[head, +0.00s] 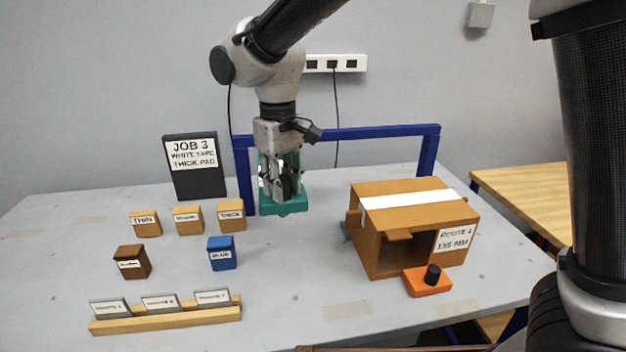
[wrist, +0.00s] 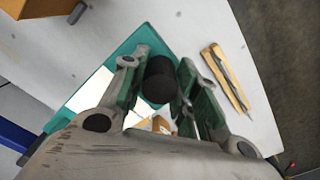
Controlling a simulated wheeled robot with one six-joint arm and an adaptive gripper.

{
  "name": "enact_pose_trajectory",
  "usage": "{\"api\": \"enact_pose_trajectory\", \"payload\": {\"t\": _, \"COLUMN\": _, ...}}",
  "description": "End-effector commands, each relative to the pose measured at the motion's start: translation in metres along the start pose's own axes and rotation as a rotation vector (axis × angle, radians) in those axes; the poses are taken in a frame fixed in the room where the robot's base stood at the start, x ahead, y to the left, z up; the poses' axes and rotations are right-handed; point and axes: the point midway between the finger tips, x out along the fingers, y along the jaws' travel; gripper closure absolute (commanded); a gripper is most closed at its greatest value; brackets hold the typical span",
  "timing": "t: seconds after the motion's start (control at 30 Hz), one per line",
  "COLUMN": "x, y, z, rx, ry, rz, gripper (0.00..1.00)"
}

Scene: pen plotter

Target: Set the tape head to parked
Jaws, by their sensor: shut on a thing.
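A teal block (head: 288,204), which looks like the tape head, is under my gripper (head: 283,188) in front of the blue gantry frame. In the wrist view the teal body (wrist: 125,48) carries an upright black knob (wrist: 159,80). My gripper (wrist: 160,78) is shut on this knob, one finger on each side. The fingers partly hide the block. The head view does not clearly show whether the block touches the table. No label for a parked position is readable.
The blue frame (head: 375,132) stands behind. A cardboard box (head: 398,216) with white tape is at right, an orange block (head: 427,283) before it. Several labelled blocks, a wooden rack (head: 168,319) and a dark job sign (head: 197,182) are at left. The front middle table is clear.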

Motion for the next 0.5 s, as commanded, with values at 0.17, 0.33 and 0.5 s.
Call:
{"api": "enact_pose_trajectory", "payload": {"t": 0.17, "x": 0.0, "y": -0.019, "z": -0.012, "rx": -0.002, "ry": 0.0, "rz": -0.001, "gripper": 1.0}}
{"api": "enact_pose_trajectory", "payload": {"t": 0.33, "x": 0.0, "y": -0.026, "z": -0.017, "rx": -0.001, "ry": 0.0, "rz": -0.001, "gripper": 1.0}}
{"api": "enact_pose_trajectory", "payload": {"t": 0.5, "x": 0.0, "y": -0.028, "z": -0.018, "rx": 0.0, "ry": 0.001, "rz": -0.003, "gripper": 1.0}}
